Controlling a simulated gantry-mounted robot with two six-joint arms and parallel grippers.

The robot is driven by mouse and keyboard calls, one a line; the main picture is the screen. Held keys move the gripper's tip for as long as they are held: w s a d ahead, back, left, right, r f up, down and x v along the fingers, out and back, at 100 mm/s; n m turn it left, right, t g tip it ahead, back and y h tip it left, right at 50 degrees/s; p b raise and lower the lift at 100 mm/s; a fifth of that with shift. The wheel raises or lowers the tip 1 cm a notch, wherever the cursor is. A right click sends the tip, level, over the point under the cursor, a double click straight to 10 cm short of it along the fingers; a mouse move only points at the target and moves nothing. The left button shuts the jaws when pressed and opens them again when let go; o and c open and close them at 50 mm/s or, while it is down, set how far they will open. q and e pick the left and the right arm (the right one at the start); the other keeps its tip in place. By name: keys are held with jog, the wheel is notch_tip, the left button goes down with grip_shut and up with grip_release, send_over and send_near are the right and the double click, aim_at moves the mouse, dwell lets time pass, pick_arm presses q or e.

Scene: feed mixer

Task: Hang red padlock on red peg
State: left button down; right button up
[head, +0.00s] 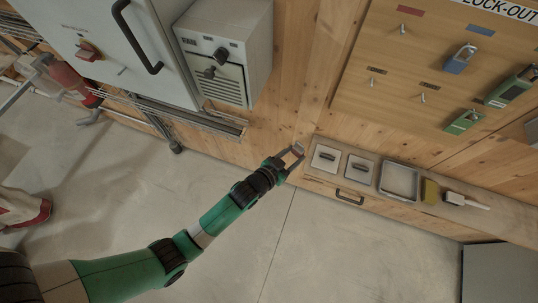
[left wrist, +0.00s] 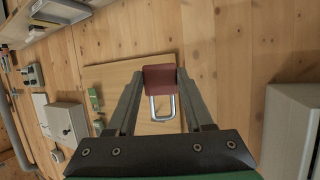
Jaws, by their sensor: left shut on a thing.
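My left gripper (head: 291,157) is shut on the red padlock (left wrist: 160,77), which sits between the fingertips in the left wrist view. Its metal shackle (left wrist: 162,108) points down in that picture, back towards the gripper's palm. In the head view the padlock (head: 297,149) shows small at the fingertips, in front of the wooden wall. The red peg (head: 403,30) sticks out bare below the red label (head: 410,10) on the lock-out board (head: 372,48). The gripper is well below and left of this peg in the head view. My right gripper is not in view.
A blue padlock (head: 459,62) and green padlocks (head: 464,122) hang on the board; other pegs (head: 423,97) are bare. A shelf (head: 318,176) below holds small plates, a tray (head: 399,181) and a brush (head: 466,200). A grey cabinet (head: 235,40) stands left of the board.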

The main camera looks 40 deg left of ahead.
pick_arm(q)
jog(key=w+d+r, duration=0.3)
jog(key=w+r, duration=0.3)
jog(key=r, duration=0.4)
jog(key=w+d+r+h, duration=0.1)
jog(key=w+d+r, duration=0.1)
jog(key=w+r, duration=0.4)
jog(key=w+d+r+m, duration=0.1)
jog(key=w+d+r, duration=0.2)
jog(key=r, duration=1.1)
jog(key=w, duration=0.3)
jog(key=shift+d+r+h, duration=0.15)
jog(key=shift+d+h, duration=0.15)
jog(key=shift+w, duration=0.15)
